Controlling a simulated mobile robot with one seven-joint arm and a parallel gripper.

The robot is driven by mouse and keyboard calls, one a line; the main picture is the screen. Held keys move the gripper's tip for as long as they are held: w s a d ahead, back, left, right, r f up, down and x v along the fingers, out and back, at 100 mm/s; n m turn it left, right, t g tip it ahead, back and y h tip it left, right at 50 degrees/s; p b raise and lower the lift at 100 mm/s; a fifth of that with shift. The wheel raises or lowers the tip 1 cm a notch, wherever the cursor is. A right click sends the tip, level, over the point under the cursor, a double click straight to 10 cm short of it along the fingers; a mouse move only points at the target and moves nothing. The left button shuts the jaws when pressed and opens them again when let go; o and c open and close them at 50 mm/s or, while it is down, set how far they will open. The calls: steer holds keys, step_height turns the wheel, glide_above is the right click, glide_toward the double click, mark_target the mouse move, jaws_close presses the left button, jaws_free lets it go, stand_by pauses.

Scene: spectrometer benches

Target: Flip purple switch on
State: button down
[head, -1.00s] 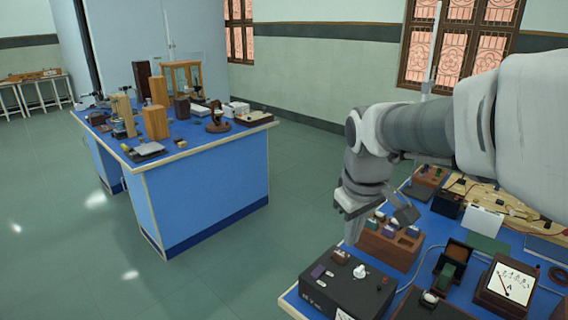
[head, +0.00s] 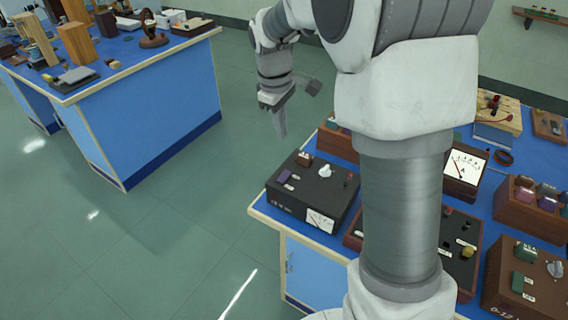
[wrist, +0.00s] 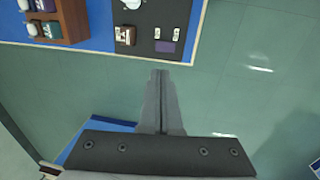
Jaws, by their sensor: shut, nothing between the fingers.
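The purple switch (head: 285,176) sits on the left part of the top of a black instrument box (head: 330,186) at the near left corner of the right bench. In the wrist view the purple switch (wrist: 166,47) lies at the box's edge, beside a brown switch (wrist: 125,36) and two small white labels. I cannot tell the switch's position. My gripper (head: 281,133) is shut and empty, pointing down beyond the box and out past the bench edge. In the wrist view its fingertips (wrist: 160,72) are just off the bench edge, near the purple switch but apart from it.
The box also carries a white knob (head: 325,171) and a meter (head: 320,221). A wooden block with coloured pieces (wrist: 70,22) stands beside it. My arm hides part of the right bench. A second blue bench (head: 150,110) stands left, with open floor between.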

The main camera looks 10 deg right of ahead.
mark_target(286, 172)
steer(key=f, duration=0.4)
steer(key=w+d+f+b, duration=0.1)
steer(key=f, duration=0.9)
steer(key=shift+w+d, duration=0.15)
steer(key=shift+w, duration=0.05)
